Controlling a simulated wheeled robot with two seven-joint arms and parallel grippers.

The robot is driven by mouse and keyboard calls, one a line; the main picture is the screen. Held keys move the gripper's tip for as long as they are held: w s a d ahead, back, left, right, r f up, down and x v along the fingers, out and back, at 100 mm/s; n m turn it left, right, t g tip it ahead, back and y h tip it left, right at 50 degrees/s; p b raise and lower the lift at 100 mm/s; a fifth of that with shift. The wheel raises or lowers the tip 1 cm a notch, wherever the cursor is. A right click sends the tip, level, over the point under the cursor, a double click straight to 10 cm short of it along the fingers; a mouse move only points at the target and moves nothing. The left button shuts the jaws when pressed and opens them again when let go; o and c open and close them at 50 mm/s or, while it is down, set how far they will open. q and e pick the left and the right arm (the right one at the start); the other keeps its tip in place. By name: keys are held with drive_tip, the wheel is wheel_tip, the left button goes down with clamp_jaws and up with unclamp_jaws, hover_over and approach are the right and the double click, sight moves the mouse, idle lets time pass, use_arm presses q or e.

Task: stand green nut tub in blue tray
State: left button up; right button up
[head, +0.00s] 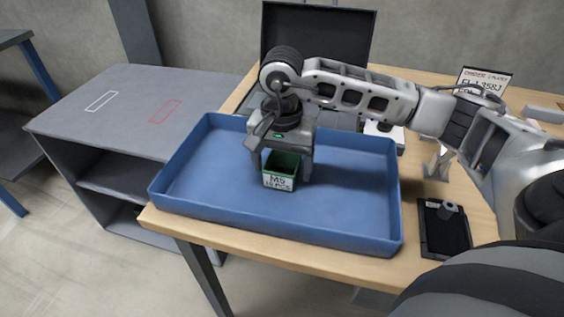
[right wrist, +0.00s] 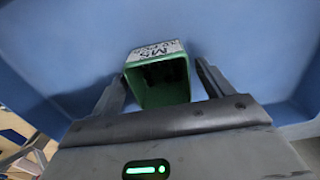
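The green nut tub (head: 281,170), with a white label reading M5, stands upright inside the blue tray (head: 207,204), near its middle. In the right wrist view the green nut tub (right wrist: 160,80) shows its open top; its inside is dark. My right gripper (head: 281,172) points down over the tub with one finger on each side of it. Its fingers are spread wider than the tub, with a gap clearest on the right side in the right wrist view. The tub appears to rest on the tray floor. My left gripper is not in view.
The wooden table (head: 275,257) carries the tray. A dark laptop-like panel (head: 317,38) stands behind it. A black scale-like device (head: 443,226) and a label sign (head: 482,84) are at right. A grey cabinet (head: 125,110) stands left. The tray floor around the tub is clear.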

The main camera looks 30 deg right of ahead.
drive_tip(key=shift+r+p, duration=0.3)
drive_tip(key=shift+r, duration=0.4)
wheel_tip(320, 180, up, 11)
drive_tip(key=shift+b, duration=0.3)
